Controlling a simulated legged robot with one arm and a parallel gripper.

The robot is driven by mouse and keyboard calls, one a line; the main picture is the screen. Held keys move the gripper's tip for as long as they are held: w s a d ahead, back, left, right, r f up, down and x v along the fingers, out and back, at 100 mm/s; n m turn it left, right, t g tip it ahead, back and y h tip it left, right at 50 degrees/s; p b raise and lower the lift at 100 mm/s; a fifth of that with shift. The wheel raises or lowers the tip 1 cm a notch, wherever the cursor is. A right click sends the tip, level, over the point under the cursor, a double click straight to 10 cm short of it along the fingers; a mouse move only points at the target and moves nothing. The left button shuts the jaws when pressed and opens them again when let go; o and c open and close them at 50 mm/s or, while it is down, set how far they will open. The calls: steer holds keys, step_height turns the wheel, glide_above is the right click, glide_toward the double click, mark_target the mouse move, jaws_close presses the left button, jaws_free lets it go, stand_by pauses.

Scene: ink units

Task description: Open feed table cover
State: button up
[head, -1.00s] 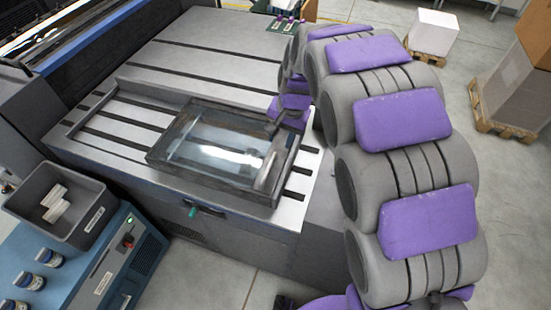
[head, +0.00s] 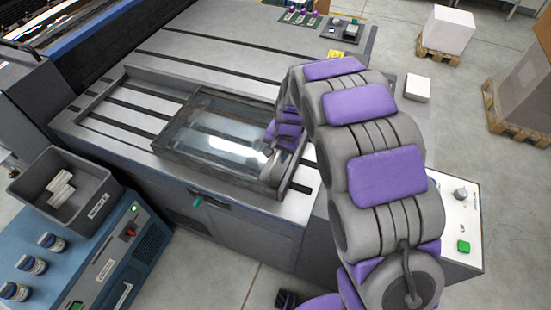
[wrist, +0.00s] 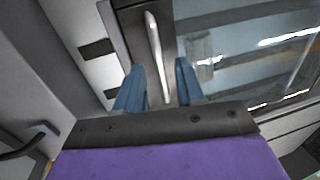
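The feed table cover (head: 215,135) is a clear panel in a dark frame, lying flat and shut on the grey feed table (head: 133,104). In the wrist view the clear panel (wrist: 250,55) is at the upper right. Its silver bar handle (wrist: 156,52) runs lengthwise on the dark frame edge. My gripper (wrist: 158,84) has its two blue fingers apart, with the lower end of the handle showing between them. I cannot tell whether either finger touches it. In the head view my gripper is at the cover's right edge, with its fingers mostly hidden by my arm.
A grey bin (head: 62,190) with white pieces stands at the left, by a blue unit (head: 105,255) with several jars. A panel with a green button (head: 463,246) is at the right. Pallets with boxes stand on the floor behind.

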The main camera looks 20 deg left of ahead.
steer(key=shift+a+f, duration=0.15)
steer(key=shift+f, duration=1.2)
jaws_close()
steer(key=shift+a, duration=0.1)
